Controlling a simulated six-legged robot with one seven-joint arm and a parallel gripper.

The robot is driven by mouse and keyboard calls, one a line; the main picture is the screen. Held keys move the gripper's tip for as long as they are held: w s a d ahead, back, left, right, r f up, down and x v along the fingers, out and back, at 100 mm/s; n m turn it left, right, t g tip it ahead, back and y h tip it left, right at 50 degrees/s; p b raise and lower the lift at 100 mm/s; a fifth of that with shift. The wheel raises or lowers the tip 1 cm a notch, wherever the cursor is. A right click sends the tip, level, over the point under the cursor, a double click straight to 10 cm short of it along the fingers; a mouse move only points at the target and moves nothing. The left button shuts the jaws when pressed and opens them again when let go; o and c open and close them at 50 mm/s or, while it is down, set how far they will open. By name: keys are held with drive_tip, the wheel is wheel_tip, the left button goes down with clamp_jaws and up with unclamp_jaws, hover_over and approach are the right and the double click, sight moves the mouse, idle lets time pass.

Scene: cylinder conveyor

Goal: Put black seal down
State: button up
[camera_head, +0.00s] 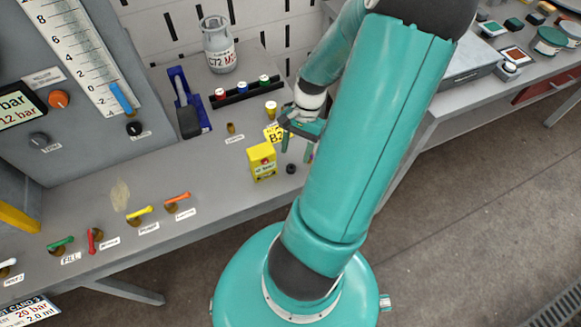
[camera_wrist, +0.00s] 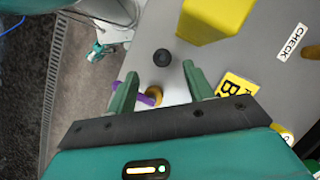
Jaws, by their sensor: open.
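The black seal (camera_head: 291,168) is a small dark ring lying on the grey bench, just right of the yellow box (camera_head: 262,163). In the wrist view the seal (camera_wrist: 162,57) lies on the bench beyond my fingertips, apart from them. My gripper (camera_head: 297,149) is over the bench near its edge, with its green fingers spread. In the wrist view my gripper (camera_wrist: 160,78) is open with nothing clamped in it. A small brass part (camera_wrist: 154,95) and a purple piece (camera_wrist: 137,97) show between and below the fingers.
The yellow box (camera_wrist: 215,18) stands close to the seal. A yellow B2 card (camera_wrist: 237,88) lies beside my finger. Several coloured valve levers line the left bench. The bench edge is near.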

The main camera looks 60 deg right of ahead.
sight(292, 166)
drive_tip(key=x, duration=0.5)
drive_tip(key=shift+w+d+f, duration=0.1)
drive_tip(key=shift+w+d, duration=0.15)
drive_tip(key=c, duration=1.1)
